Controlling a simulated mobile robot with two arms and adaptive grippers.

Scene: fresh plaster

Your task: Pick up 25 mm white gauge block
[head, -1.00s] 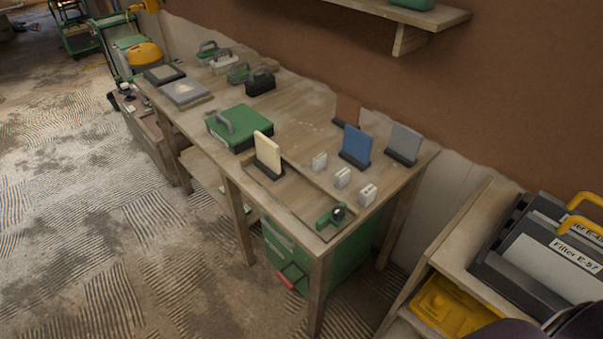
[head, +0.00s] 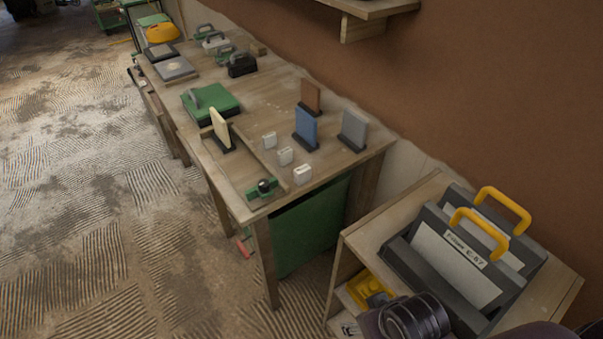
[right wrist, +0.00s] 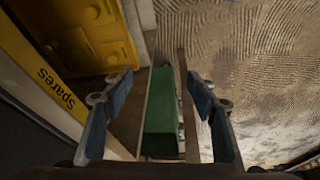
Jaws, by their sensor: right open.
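Three small white blocks stand in a row near the front right of the wooden workbench (head: 262,109): a far one (head: 269,140), a middle one (head: 285,156) and a near one (head: 303,174). Their markings are too small to read, so I cannot tell which is the 25 mm one. My right gripper (right wrist: 160,98) is open and empty in the right wrist view, its blue-padded fingers wide apart. No white block shows between them. In the head view only a dark part of my arm shows at the bottom right, away from the blocks. My left gripper is not in view.
Cream (head: 221,129), blue (head: 306,128), brown (head: 312,97) and grey (head: 354,129) upright plates stand around the blocks. A green and black tool (head: 263,188) lies at the bench's front corner. A low shelf unit with labelled grey files (head: 458,252) stands right of the bench. A yellow bin (right wrist: 90,35) is left in the wrist view.

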